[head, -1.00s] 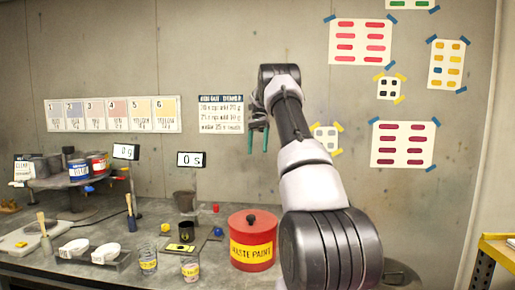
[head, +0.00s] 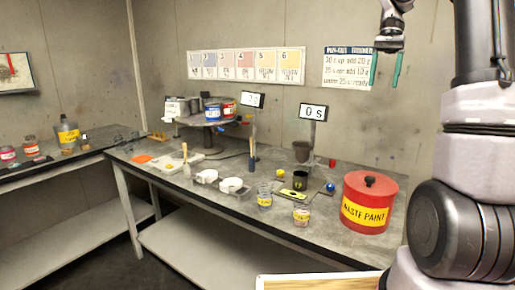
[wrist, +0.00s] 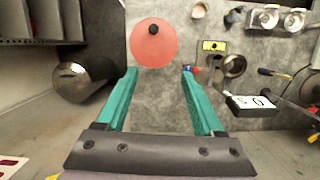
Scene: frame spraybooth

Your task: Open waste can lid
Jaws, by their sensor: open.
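The waste can (head: 367,211) is a red cylinder with a yellow "WASTE PAINT" label, standing at the right end of the bench in the head view. Its red lid (head: 371,188) is on, with a black knob (head: 370,180) on top. The wrist view shows the lid (wrist: 153,48) and knob (wrist: 153,30) from above, beyond the fingertips. My gripper (wrist: 160,72) has two green fingers spread apart with nothing between them. In the head view my gripper (head: 385,68) hangs high above the can, well clear of it.
A timer display (head: 313,111) stands behind. Air above the can is free.

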